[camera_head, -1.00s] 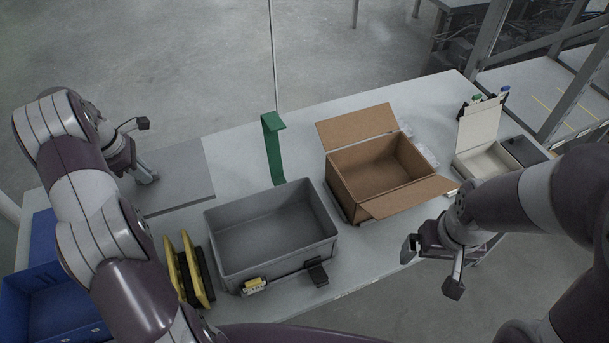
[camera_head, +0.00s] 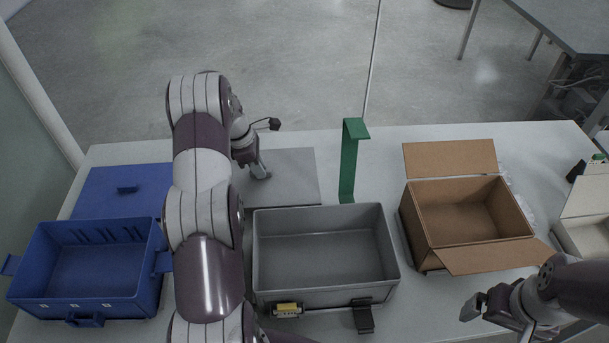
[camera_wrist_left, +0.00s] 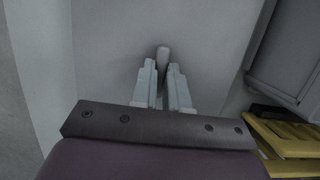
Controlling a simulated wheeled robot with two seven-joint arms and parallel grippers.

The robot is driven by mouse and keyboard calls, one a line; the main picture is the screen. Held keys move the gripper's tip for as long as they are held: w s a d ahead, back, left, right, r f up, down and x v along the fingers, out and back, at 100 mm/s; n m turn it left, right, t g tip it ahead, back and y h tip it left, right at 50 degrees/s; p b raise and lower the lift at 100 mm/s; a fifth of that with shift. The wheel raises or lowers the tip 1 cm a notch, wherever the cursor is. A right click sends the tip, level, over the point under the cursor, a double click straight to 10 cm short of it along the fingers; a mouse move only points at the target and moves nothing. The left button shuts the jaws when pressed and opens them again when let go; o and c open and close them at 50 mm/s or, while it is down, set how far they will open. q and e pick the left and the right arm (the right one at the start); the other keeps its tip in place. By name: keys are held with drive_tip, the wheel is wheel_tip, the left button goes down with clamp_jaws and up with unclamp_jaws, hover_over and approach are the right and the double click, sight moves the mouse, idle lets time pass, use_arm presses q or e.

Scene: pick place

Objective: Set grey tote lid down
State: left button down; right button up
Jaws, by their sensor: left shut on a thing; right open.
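The grey tote lid (camera_head: 295,178) is a flat grey panel behind the open grey tote (camera_head: 325,295). It lies level on, or very close over, the table; I cannot tell which. My left gripper (camera_head: 262,173) points down at the lid, and its arm hides the lid's left part. In the left wrist view the fingers (camera_wrist_left: 163,80) are shut on a small pale handle (camera_wrist_left: 163,53) on the lid. The tote is empty. My right gripper (camera_head: 492,320) is open and empty at the lower right, in front of the cardboard box.
A blue tote (camera_head: 90,305) and blue lid (camera_head: 100,190) are at the left. A green upright bracket (camera_head: 349,165) stands right of the grey lid. An open cardboard box (camera_head: 450,256) is further right. Yellow items (camera_wrist_left: 285,135) show in the left wrist view.

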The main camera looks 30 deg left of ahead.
sight(295, 174)
use_arm(q)
drive_tip(key=w+d, duration=0.1)
drive_tip(key=d, duration=0.1)
drive_tip(key=w+d, duration=0.2)
drive_tip(key=d, duration=0.1)
drive_tip(key=w+d+p, duration=0.1)
drive_tip(key=w+d, duration=0.1)
drive_tip(key=d, duration=0.1)
drive_tip(key=shift+w+d+f, duration=0.1)
drive_tip(key=shift+d+f, duration=0.1)
drive_tip(key=shift+f, duration=0.1)
wheel_tip(295, 174, down, 3)
drive_tip(key=shift+r, duration=0.15)
drive_tip(key=shift+a+f, duration=0.1)
drive_tip(key=shift+f, duration=0.1)
